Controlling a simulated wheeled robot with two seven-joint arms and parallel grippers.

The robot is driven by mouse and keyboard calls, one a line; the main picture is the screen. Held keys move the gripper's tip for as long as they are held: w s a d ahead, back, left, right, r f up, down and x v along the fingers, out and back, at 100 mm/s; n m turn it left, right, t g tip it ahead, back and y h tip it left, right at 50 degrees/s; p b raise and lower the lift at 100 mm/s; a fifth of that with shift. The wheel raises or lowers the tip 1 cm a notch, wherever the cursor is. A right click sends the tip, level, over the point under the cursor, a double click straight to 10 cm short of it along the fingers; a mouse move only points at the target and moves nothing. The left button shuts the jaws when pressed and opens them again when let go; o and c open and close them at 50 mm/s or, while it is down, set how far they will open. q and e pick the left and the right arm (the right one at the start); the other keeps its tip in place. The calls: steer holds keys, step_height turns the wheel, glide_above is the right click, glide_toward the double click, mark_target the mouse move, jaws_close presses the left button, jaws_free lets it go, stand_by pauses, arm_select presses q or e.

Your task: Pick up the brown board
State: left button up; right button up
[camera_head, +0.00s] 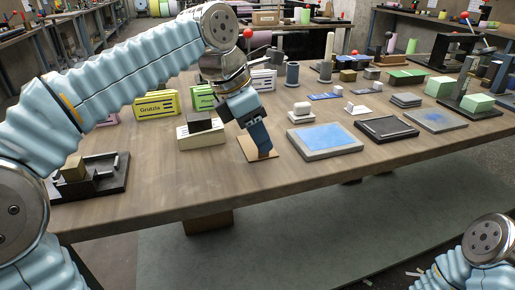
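The brown board (246,151) is a thin, flat tan piece lying on the wooden table near its front edge, in the middle of the head view. My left gripper (262,152) reaches down over it from above, its dark blue fingertips at the board's right part and hiding some of it. The fingers overlap in this view, so I cannot tell whether they are open, shut or touching the board. Only a part of my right arm shows at the bottom right; its gripper is out of view.
A cream block with a dark top (201,131) stands just left of the board. A grey tray with a blue surface (325,140) lies to the right. A black tray holding a tan block (88,174) is at the table's left end. Bare tabletop (190,178) lies in front.

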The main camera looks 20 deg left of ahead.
arm_select(q)
steer(key=x, duration=0.2)
steer(key=shift+w+f, duration=0.1)
steer(key=shift+f, duration=0.2)
jaws_close()
arm_select(e)
steer(key=shift+f, duration=0.25)
arm_select(q)
steer(key=shift+r, duration=0.1)
arm_select(e)
steer(key=shift+r, duration=0.1)
